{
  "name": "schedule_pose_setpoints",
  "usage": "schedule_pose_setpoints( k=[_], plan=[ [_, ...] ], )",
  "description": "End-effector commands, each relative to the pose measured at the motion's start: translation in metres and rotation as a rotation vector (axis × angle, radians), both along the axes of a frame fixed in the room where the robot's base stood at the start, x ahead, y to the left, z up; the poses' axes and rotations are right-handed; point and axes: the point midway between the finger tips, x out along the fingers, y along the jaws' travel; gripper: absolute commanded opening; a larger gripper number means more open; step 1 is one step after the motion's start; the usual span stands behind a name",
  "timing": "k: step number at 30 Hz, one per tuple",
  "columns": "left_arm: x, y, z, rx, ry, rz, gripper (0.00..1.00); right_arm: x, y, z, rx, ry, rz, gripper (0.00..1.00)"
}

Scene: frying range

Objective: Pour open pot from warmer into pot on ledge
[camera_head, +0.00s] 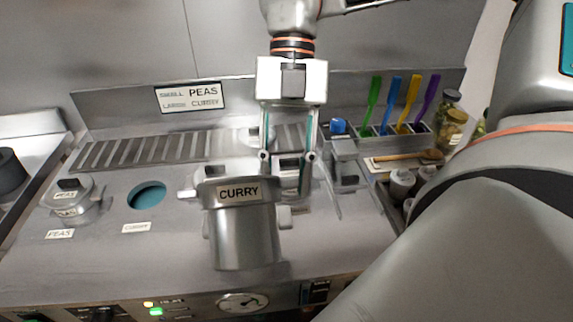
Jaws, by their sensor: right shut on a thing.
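A metal pot labelled CURRY (243,240) is in the middle of the head view, apparently upright, in front of and below my right gripper (287,157). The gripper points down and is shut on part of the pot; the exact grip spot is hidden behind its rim. An empty round well (147,195) in the warmer top (110,260) shows a teal inside, with a CURRY label (135,228) in front of it. Metal parts behind the pot are partly hidden, so I cannot tell whether a second pot is there. My left gripper is not in view.
A lidded PEAS pot (75,200) sits at the left. A slotted grille (140,150) runs along the back. Coloured-handled utensils (396,103) stand in a rack at the right, near jars (452,130). A dial (243,302) is on the front panel.

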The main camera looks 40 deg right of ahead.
Motion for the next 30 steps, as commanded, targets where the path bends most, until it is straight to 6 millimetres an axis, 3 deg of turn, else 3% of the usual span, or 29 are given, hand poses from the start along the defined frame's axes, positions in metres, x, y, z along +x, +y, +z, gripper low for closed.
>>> schedule_pose_setpoints(
  k=[5, 30],
  plan=[
    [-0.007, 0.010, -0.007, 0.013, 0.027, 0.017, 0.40, 0.008, -0.004, -0.006, 0.077, 0.129, -0.005, 0.00],
    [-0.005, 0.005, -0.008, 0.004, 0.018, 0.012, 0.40, 0.037, -0.022, -0.047, 0.339, 0.556, -0.003, 0.00]
  ],
)
